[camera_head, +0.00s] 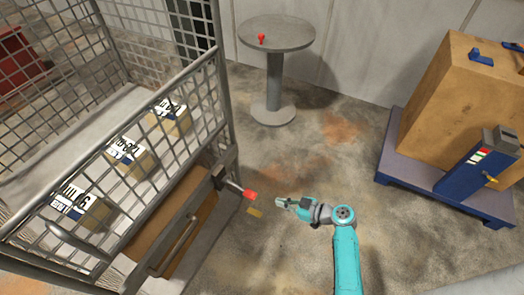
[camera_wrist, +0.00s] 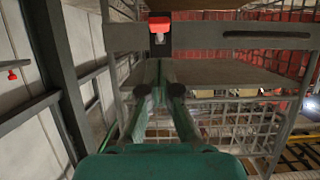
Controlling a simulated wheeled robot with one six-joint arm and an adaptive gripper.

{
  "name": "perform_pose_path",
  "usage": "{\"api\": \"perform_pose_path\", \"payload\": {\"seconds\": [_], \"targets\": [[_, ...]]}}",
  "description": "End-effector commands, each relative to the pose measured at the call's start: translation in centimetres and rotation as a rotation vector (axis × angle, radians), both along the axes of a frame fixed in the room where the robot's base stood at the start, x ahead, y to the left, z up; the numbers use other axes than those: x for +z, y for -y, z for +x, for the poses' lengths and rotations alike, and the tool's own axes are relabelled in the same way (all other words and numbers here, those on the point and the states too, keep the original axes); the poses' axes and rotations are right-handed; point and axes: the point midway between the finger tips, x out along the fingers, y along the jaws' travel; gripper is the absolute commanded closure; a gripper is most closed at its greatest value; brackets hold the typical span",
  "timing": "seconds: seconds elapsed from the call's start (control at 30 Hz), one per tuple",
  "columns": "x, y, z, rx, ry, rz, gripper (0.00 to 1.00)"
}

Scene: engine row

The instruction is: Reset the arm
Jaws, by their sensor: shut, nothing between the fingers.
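My arm, teal, reaches up from the bottom of the head view. My gripper (camera_head: 287,202) is shut and empty, pointing left toward the cage trolley. In the wrist view my gripper (camera_wrist: 160,65) shows its dark green fingers closed together in the middle. A red-tipped handle (camera_head: 249,194) sticks out from the cage's side, a short gap left of my fingertips. The red tip also shows in the wrist view (camera_wrist: 159,26), just above the fingers.
The mesh cage trolley (camera_head: 225,110) holds several labelled boxes (camera_head: 130,158). A round grey table (camera_head: 277,32) bears a small red object (camera_head: 262,38). A blue pallet (camera_head: 437,183) carries a large brown crate (camera_head: 455,105) at right. Floor between them is clear.

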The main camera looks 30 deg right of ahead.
Motion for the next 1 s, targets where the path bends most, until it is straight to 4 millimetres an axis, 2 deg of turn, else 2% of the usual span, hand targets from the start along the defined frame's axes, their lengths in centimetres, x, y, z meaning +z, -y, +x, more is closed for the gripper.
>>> {"api": "perform_pose_path", "payload": {"seconds": [0.23,0.37,0.53,0.7,0.87,1.0], "targets": [[-0.4,-0.4,-0.4,-0.009,-0.014,0.000,1.00],[-2.0,-2.0,-2.3,-0.061,-0.078,0.000,1.00],[-4.5,-4.8,-7.2,-0.196,-0.202,-0.018,1.00],[-5.2,-6.5,-12.6,-0.342,-0.280,-0.045,1.00],[-4.2,-7.2,-17.8,-0.468,-0.302,-0.073,1.00],[-1.9,-7.3,-21.9,-0.561,-0.283,-0.092,1.00]]}}
